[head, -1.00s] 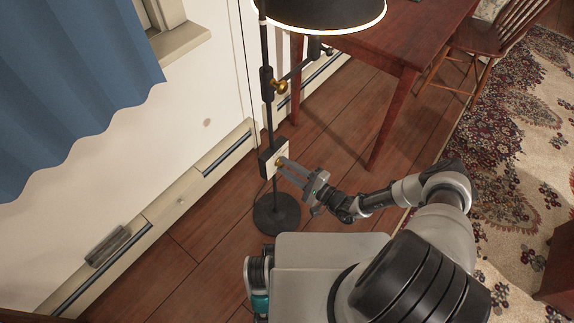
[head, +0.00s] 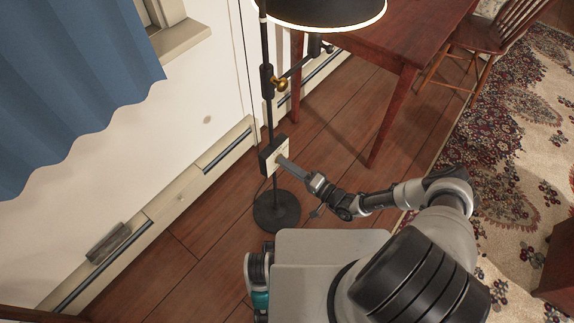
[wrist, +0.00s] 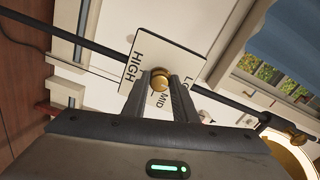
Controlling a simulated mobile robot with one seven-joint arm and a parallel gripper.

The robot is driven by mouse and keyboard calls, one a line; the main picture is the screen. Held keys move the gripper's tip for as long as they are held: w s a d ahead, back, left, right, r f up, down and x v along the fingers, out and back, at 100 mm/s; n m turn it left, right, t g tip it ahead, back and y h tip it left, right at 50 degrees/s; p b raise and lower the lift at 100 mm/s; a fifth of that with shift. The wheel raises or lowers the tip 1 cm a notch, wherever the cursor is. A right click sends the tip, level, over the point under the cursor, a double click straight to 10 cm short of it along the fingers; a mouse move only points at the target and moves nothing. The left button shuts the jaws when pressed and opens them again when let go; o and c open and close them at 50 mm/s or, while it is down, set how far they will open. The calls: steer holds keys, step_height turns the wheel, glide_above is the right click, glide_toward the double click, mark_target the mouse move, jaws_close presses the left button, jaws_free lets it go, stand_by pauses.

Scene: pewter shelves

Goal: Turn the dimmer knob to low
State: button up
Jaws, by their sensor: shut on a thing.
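The brass dimmer knob (wrist: 161,79) sits on a pale control plate (wrist: 176,47) marked HIGH, MID and LO, the last label partly covered by a finger. The plate is on a box (head: 269,157) on the floor lamp's dark pole. My gripper (head: 281,160) reaches the plate from the right; in the wrist view my gripper (wrist: 161,82) is shut on the knob, one finger on each side. In the head view the fingers hide the knob. I cannot see a pointer mark on it. The lampshade (head: 330,9) has a glowing rim.
The lamp's round base (head: 276,213) stands on the wood floor. A baseboard heater (head: 190,185) runs along the wall to the left. A wooden table (head: 390,50) and a chair (head: 483,35) stand at the upper right, beside a patterned rug (head: 505,140).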

stand_by(0.4)
steer(key=o, duration=1)
steer(key=shift+o, duration=0.2)
